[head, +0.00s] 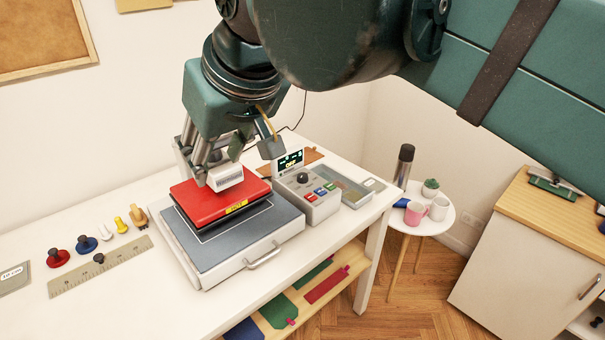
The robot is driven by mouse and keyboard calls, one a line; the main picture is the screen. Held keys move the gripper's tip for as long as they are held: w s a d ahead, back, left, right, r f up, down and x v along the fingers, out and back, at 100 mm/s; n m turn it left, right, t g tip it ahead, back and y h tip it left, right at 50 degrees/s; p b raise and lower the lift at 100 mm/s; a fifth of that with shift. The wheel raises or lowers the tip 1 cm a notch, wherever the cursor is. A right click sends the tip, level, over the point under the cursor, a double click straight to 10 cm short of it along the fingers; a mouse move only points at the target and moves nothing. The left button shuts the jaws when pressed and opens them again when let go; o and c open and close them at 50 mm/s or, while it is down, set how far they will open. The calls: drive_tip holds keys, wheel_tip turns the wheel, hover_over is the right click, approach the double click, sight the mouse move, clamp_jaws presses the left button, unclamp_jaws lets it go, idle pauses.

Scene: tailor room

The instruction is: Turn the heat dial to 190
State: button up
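The heat press has a red upper plate (222,202) above a grey lower bed (245,235) on the white table. Its control box (310,203) is at the right, with a small dark display (289,161) whose reading is too small to tell. The black round dial (302,178) sits on the box's top, above several small coloured buttons. The dial's setting cannot be read. My gripper (254,148) points down over the back of the press, left of the display and dial. Its fingers look spread and empty, and it appears apart from the dial.
A shallow clear-topped tray (342,191) lies right of the control box. A ruler (100,266) and several coloured knobbed pieces lie at the left. A round side table (425,222) holds mugs, a plant and a flask.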

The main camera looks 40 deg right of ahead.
drive_tip(key=w+d+r+n+g+p, duration=0.2)
drive_tip(key=w+d+r+n+p, duration=0.3)
drive_tip(key=w+d+r+p, duration=0.3)
drive_tip(key=n+g+p, duration=0.5)
drive_tip(key=n+p, duration=0.8)
drive_tip(key=p, duration=0.2)
hover_over(303, 175)
wheel_tip(303, 175, down, 4)
wheel_tip(303, 175, down, 26)
drive_tip(key=shift+a+r, duration=0.1)
drive_tip(key=shift+f, duration=0.45)
drive_tip(key=shift+f, duration=3.8)
